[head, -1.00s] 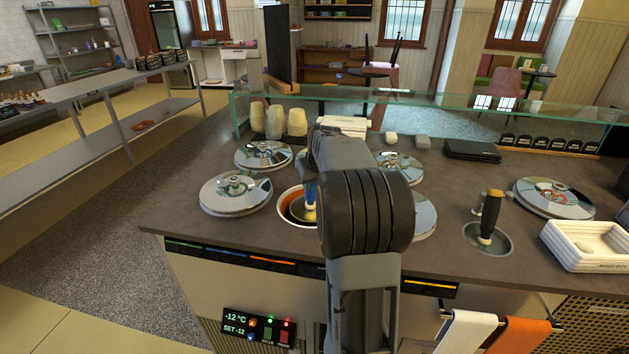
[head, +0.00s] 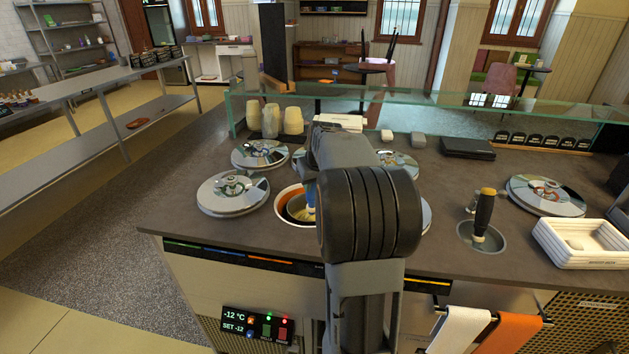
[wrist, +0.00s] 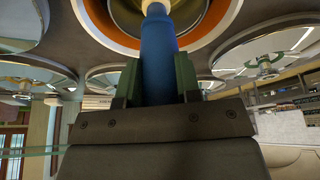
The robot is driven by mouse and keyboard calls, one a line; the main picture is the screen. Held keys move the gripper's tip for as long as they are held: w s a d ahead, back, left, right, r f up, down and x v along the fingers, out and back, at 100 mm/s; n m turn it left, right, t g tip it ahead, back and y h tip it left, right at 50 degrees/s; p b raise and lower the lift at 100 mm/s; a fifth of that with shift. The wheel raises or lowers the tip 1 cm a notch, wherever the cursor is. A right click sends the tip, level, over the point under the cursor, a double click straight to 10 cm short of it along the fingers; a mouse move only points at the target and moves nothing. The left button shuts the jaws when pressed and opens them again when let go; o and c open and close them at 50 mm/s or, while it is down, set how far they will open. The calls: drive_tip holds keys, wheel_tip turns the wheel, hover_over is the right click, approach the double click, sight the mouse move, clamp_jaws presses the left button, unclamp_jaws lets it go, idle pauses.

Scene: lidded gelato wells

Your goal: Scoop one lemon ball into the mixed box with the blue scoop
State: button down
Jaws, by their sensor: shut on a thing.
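My gripper (wrist: 157,82) is shut on the blue handle of the blue scoop (wrist: 158,48); its green-sided fingers stand on both sides of the handle. The scoop points into an open round well with an orange rim (wrist: 92,20). In the head view this well (head: 281,214) shows left of my arm, with yellowish content or scoop metal inside; I cannot tell which. A bit of the blue scoop (head: 310,194) shows there too. The scoop's bowl is mostly hidden, and I cannot tell whether it holds a ball. A white box (head: 583,259), likely the mixed box, stands at the right counter edge.
Several wells have shiny lids, such as the left one (head: 233,193) and the far right one (head: 545,195). A black-handled scoop (head: 484,212) stands in a round holder (head: 464,232). A glass guard (head: 430,101) runs along the back. Cone stacks (head: 271,120) stand behind the lids.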

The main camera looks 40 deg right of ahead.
drive_tip(key=shift+w+d+r+g+p, duration=0.15)
drive_tip(key=shift+w+r+p, duration=0.25)
drive_tip(key=shift+r+p, duration=0.55)
drive_tip(key=shift+w+d+r+g+p, duration=0.15)
drive_tip(key=shift+w+r+p, duration=0.3)
drive_tip(key=shift+p, duration=0.75)
wheel_tip(320, 180, up, 9)
drive_tip(key=w+g+p, duration=0.1)
drive_tip(key=w+p, duration=0.1)
drive_tip(key=p, duration=1)
drive_tip(key=shift+w+d+r+g+y, duration=0.2)
drive_tip(key=shift+w+d+g+y, duration=0.05)
drive_tip(key=shift+w+g+y, duration=0.1)
